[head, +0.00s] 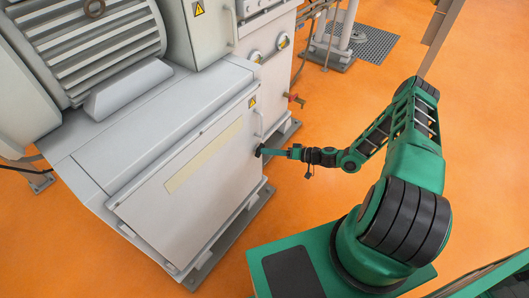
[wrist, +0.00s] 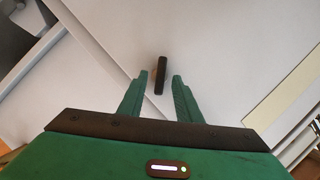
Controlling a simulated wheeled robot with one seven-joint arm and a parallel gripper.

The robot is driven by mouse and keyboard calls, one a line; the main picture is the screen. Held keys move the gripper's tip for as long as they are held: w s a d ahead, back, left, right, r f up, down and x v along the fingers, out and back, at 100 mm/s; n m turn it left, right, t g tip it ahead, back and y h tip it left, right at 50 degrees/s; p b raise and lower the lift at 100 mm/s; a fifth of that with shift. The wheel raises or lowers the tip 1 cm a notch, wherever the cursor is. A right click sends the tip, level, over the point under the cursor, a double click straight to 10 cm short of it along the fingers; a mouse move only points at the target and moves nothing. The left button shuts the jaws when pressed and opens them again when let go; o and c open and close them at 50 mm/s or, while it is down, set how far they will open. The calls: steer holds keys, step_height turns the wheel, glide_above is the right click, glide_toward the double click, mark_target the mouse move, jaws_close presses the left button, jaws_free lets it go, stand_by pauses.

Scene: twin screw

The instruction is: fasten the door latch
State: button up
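The latch is a short dark bar (wrist: 160,75) on the pale grey cabinet front in the wrist view. It stands nearly upright in that picture, leaning slightly. My gripper (wrist: 161,84) is open, with one green finger on each side of the bar and visible gaps between. I cannot tell how deep the fingertips reach around it. In the head view my gripper (head: 266,151) is at the right edge of the cabinet door (head: 205,190). The latch is too small there to tell apart clearly from the fingertips. The door looks closed or nearly so.
A grey door handle (head: 259,123) is just above my gripper, below a yellow warning label. A red valve (head: 295,99) sticks out behind. The cabinet stands on a grey base rail (head: 228,237). Orange floor (head: 300,205) is clear between the cabinet and my base.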

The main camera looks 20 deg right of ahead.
steer(key=x, duration=0.3)
steer(key=c, duration=0.7)
steer(key=shift+d, duration=0.2)
steer(key=shift+w, duration=0.1)
steer(key=shift+f+m+y, duration=0.15)
steer(key=shift+m+y, duration=0.6)
steer(key=shift+m, duration=0.95)
steer(key=shift+f+m+y, duration=0.15)
steer(key=shift+m+y, duration=0.6)
steer(key=shift+m, duration=0.95)
